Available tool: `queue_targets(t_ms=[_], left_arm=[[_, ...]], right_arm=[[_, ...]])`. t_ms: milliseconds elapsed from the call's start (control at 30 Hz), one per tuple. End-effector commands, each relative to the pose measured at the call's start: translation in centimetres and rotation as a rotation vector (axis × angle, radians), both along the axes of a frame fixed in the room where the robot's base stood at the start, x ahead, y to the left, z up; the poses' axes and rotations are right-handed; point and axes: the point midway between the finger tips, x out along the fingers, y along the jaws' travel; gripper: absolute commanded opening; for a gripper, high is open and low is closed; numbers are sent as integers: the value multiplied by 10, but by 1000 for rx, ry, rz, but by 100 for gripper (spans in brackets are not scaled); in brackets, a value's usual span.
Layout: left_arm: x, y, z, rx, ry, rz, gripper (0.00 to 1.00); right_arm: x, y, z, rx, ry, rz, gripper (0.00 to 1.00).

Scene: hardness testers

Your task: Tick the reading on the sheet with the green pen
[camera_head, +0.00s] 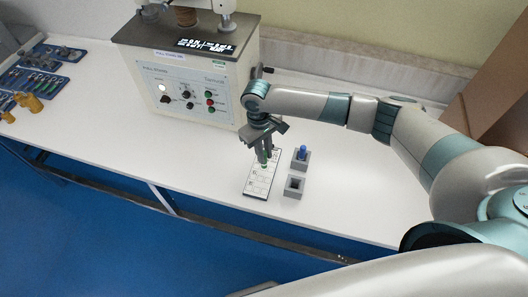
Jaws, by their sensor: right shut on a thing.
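My right gripper (265,154) comes in from the right and points down over the sheet (257,187). It is shut on the green pen (264,165), of which only a small green part shows at the fingertips. The pen is over the upper part of the sheet; I cannot tell whether its tip touches the paper. The sheet is white with printed boxes and lies on a dark-edged board on the white table. The gripper hides the sheet's far end. The tester's display (207,45) is lit, but its digits are too small to read. My left gripper is not in view.
A blue pen (302,150) stands in a grey holder (301,162) right of the sheet. An empty grey holder (293,187) stands nearer. The tester (185,85) stands behind. Blue trays (40,80) and yellow parts (30,103) lie far left. The table's front is clear.

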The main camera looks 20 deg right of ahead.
Motion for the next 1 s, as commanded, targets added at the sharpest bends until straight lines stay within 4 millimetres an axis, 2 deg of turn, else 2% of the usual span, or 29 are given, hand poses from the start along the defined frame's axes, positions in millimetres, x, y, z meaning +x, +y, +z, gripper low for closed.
queue_targets(t_ms=[1000], left_arm=[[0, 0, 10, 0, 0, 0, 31]], right_arm=[[1, -3, 1, 0, 1, -2, 0]])
